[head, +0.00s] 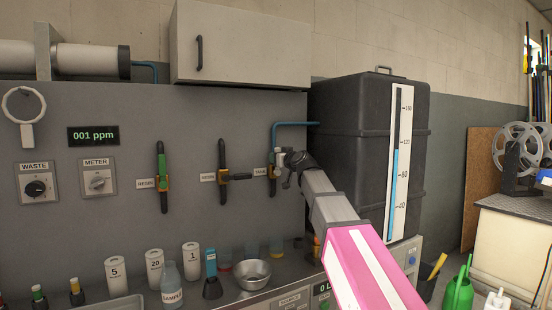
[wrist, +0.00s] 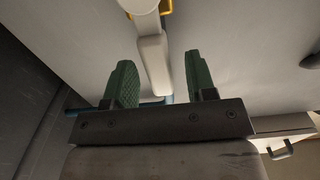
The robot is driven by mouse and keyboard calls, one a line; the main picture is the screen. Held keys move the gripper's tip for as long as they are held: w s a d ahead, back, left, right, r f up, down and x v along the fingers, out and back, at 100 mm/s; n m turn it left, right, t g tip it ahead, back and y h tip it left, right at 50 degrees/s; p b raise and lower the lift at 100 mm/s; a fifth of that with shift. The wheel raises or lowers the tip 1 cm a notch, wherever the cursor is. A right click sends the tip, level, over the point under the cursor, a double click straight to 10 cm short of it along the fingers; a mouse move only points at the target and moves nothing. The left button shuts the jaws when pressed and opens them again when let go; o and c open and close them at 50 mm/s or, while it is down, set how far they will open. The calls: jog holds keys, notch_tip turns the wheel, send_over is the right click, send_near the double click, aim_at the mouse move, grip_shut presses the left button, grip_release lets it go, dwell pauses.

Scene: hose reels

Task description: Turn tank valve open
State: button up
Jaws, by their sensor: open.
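The tank valve (head: 272,173) is on the grey wall panel, beside its TANK label (head: 259,172) and left of the black tank. My gripper (head: 288,168) is at this valve and hides part of it. In the wrist view my gripper (wrist: 160,62) is open, with its green fingers on either side of a pale lever (wrist: 153,62). Gaps show between the lever and both fingers. A yellow part shows at the top of that view. The black tank (head: 350,150) has a white gauge strip (head: 391,215) with a blue column.
Left of the tank valve are a middle valve (head: 222,168) with a black lever pointing right and a resin valve (head: 161,180) with a green handle. A cabinet (head: 240,45) overhangs them. Below, a metal bowl (head: 253,274), white canisters (head: 154,267) and a sample bottle (head: 172,285) crowd the counter.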

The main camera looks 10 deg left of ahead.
jog(key=v, duration=0.7)
jog(key=shift+s+d, duration=0.1)
jog(key=shift+s, duration=0.05)
